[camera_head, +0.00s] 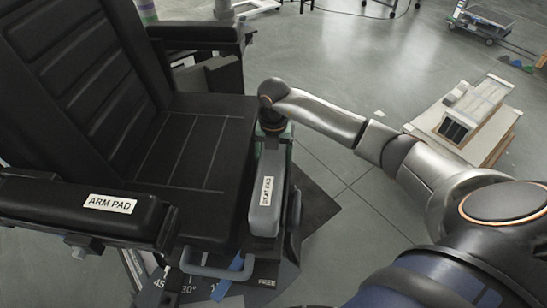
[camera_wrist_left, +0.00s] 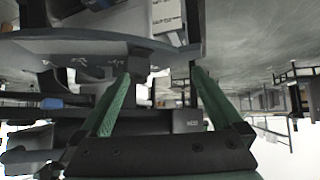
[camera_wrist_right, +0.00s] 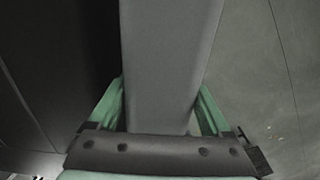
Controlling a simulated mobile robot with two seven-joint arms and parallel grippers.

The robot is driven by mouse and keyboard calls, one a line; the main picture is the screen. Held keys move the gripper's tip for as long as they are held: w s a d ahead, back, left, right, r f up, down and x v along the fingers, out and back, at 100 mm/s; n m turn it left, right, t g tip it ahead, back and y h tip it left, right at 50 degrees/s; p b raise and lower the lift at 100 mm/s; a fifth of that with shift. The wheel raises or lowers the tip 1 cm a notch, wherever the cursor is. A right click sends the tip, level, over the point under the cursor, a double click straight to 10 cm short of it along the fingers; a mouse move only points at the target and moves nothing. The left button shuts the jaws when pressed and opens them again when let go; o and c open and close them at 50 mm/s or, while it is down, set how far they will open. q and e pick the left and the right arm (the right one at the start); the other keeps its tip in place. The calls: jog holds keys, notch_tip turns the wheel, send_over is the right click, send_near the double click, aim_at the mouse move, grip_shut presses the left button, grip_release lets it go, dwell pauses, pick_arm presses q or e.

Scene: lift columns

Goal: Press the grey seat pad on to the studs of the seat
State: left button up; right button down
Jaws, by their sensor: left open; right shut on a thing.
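The grey seat pad (camera_head: 264,215), a long narrow piece labelled "SEAT PAD", lies along the right side of the black seat (camera_head: 185,145). My right gripper (camera_head: 274,130) is at its far end. In the right wrist view, the green fingers of my right gripper (camera_wrist_right: 161,92) are shut on the seat pad (camera_wrist_right: 168,50), one on each side. The studs cannot be made out, and whether the pad touches the seat is unclear. My left gripper (camera_wrist_left: 162,80) shows only in its own wrist view, fingers apart and nothing visible between them.
A black armrest labelled "ARM PAD" (camera_head: 80,208) stands at the near left of the seat. The backrest (camera_head: 80,70) rises at the left, with another armrest (camera_head: 195,36) behind. A box-like model (camera_head: 468,115) stands at the right. Open floor (camera_head: 350,75) lies beyond my right arm.

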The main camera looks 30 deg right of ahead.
jog(key=shift+f+b, duration=0.35)
jog(key=shift+f, duration=0.2)
dwell(0.6)
jog(key=shift+f, duration=0.3)
jog(key=shift+w+f+b, duration=0.1)
jog(key=shift+f+b, duration=0.3)
jog(key=shift+f, duration=0.05)
dwell(0.3)
jog(key=shift+f, duration=0.2)
dwell(1.6)
grip_release()
jog(key=shift+f, duration=0.1)
jog(key=shift+r, duration=0.2)
jog(key=shift+r+p, duration=0.75)
jog(key=shift+p, duration=0.1)
jog(key=shift+r, duration=0.2)
